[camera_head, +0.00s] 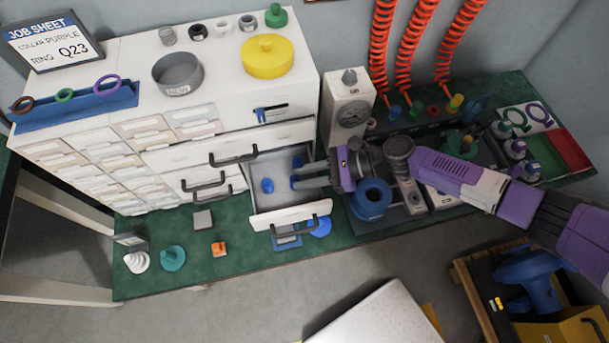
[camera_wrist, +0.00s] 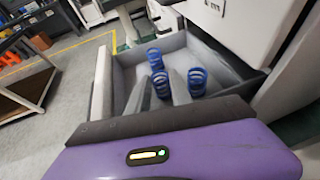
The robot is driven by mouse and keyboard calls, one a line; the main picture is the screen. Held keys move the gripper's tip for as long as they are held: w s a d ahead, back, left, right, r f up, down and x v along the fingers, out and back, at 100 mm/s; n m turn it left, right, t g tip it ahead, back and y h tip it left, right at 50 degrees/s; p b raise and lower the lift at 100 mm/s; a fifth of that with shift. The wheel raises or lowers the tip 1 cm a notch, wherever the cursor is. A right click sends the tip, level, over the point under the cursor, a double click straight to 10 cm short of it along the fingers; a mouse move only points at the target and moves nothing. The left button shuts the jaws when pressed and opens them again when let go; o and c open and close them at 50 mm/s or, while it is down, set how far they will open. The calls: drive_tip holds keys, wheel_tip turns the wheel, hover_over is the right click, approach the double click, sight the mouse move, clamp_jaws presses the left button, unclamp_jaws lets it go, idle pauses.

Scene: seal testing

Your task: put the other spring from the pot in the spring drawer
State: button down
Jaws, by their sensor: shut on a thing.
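The open drawer (camera_head: 290,215) juts from the white cabinet and has a grey inside. My gripper (camera_head: 299,175) reaches into the drawer from the right, its fingers shut on a blue spring (camera_wrist: 161,85). Two other blue springs are in the drawer: one (camera_wrist: 154,58) stands beyond the held spring and one (camera_wrist: 197,82) is to its right in the wrist view. In the head view one blue spring (camera_head: 267,186) shows clear of my fingers. Whether the held spring touches the drawer floor I cannot tell. A grey open pot (camera_head: 178,75) on the cabinet top looks empty.
A yellow round container (camera_head: 267,56) is on the cabinet top. Right of the drawer stand a white gauge device (camera_head: 348,108) and a blue ring-shaped part (camera_head: 371,199).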

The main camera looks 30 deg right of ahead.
drive_tip(key=shift+f, duration=0.2)
drive_tip(key=c, duration=1.1)
unclamp_jaws()
drive_tip(key=shift+r, duration=0.1)
drive_tip(key=shift+c, duration=0.2)
drive_tip(key=shift+r, duration=0.25)
drive_tip(key=b+v, duration=0.1)
drive_tip(key=v, duration=1.1)
drive_tip(key=shift+f, duration=0.2)
